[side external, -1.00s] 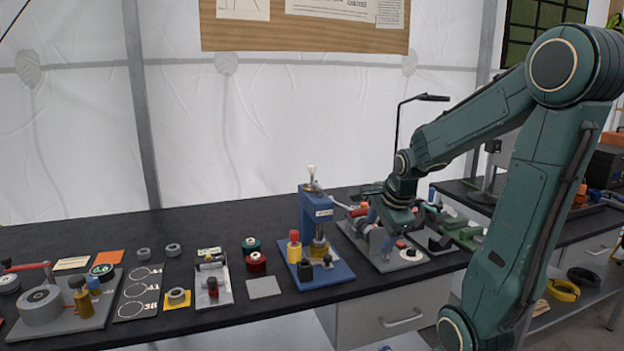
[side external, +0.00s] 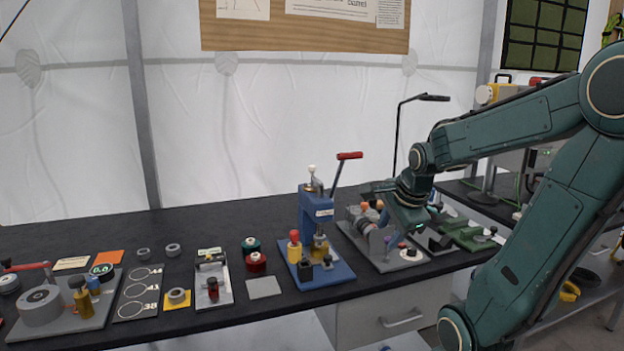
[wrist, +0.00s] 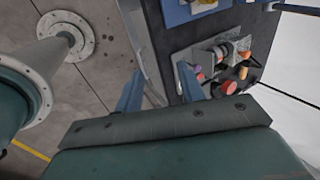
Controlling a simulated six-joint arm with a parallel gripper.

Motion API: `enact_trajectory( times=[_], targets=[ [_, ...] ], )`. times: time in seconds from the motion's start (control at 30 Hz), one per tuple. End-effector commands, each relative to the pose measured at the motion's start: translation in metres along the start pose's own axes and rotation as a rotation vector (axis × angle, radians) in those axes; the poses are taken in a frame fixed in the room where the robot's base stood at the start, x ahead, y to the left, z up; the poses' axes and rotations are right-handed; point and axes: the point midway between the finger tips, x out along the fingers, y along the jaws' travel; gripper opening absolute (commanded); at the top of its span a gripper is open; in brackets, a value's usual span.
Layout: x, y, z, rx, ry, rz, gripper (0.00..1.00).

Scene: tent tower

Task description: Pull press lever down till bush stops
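The blue press (side external: 318,225) stands on a blue base plate in the middle of the bench. Its lever, with a red grip (side external: 350,156), points up and to the right. A brass-coloured piece (side external: 319,246) sits low at the front of the press; I cannot tell whether the bush is there. My gripper (side external: 388,240) is to the right of the press, over the grey fixture plate, apart from the lever. In the wrist view my gripper (wrist: 160,76) has its two blue fingers wide apart with nothing held between them.
A grey plate with rollers and knobs (side external: 408,263) lies under and beside my gripper. Green blocks (side external: 468,236) stand to its right. Left of the press are red and green spools (side external: 255,262), a grey square (side external: 264,287) and a ring-marked board (side external: 138,293). A thin black lamp (side external: 398,135) rises behind.

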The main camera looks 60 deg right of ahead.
Motion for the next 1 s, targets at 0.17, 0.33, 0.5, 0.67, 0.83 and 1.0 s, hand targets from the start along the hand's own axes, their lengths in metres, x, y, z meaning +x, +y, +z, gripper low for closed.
enact_trajectory(
  times=[0.17, 0.33, 0.5, 0.67, 0.83, 1.0],
  targets=[
    [-0.007, 0.005, 0.0, 0.001, 0.0, -0.001, 0.39],
    [-0.014, 0.01, 0.0, 0.001, 0.0, -0.001, 0.39],
    [-0.021, 0.015, 0.0, 0.001, 0.0, -0.001, 0.39],
    [-0.027, 0.02, 0.0, 0.0, -0.001, -0.001, 0.39],
    [-0.033, 0.025, 0.0, 0.0, 0.0, -0.001, 0.39],
    [-0.038, 0.029, 0.0, 0.0, 0.0, -0.001, 0.39]
  ],
)
